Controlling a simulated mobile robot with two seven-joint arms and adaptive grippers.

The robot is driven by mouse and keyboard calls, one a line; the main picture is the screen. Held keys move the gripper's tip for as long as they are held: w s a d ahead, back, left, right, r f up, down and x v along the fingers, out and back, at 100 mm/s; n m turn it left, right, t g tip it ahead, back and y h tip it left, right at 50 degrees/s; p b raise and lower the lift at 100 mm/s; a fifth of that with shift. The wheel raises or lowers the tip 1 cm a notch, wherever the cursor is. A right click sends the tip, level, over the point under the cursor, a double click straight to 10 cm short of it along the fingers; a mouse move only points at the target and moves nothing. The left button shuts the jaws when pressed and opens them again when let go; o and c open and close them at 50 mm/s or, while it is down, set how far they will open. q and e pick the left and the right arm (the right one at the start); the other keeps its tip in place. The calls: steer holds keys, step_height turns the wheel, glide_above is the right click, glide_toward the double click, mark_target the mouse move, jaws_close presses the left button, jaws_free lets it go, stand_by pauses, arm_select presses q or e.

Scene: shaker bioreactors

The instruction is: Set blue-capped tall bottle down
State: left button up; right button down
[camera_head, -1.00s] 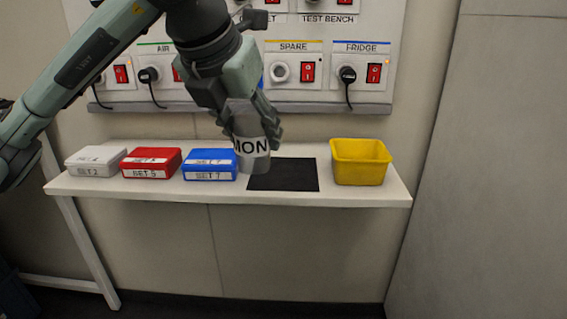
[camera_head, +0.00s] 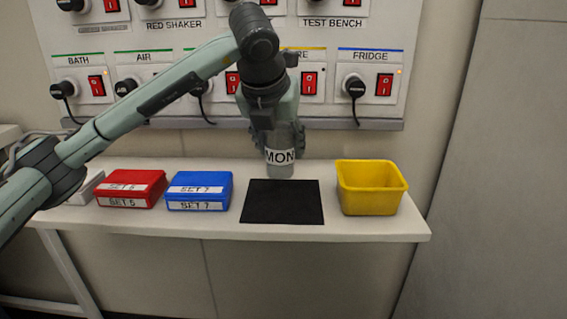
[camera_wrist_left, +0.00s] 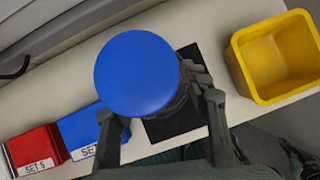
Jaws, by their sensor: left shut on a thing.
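The tall bottle (camera_head: 280,160) is grey with a white label reading "MON" and stands upright in the head view. Its blue cap (camera_wrist_left: 137,73) fills the middle of the left wrist view; in the head view the gripper hides the cap. My left gripper (camera_head: 277,138) is shut on the bottle from above, with fingers on both sides. The bottle's base is at the back edge of the black mat (camera_head: 282,216) on the white shelf (camera_head: 330,229). I cannot tell whether the base touches the shelf.
A blue SET 7 box (camera_head: 199,188) and a red SET 5 box (camera_head: 131,185) stand left of the mat. A yellow bin (camera_head: 371,202) stands to its right. A socket panel (camera_head: 220,108) is on the wall behind. The mat is bare.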

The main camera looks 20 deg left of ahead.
mark_target(278, 143)
arm_select(q)
steer(key=shift+w+d+f, duration=0.15)
steer(key=shift+w+f, duration=0.25)
steer(key=shift+w, duration=0.25)
steer(key=shift+f, duration=1.95)
steer(key=o, duration=1.3)
steer(key=v, duration=1.2)
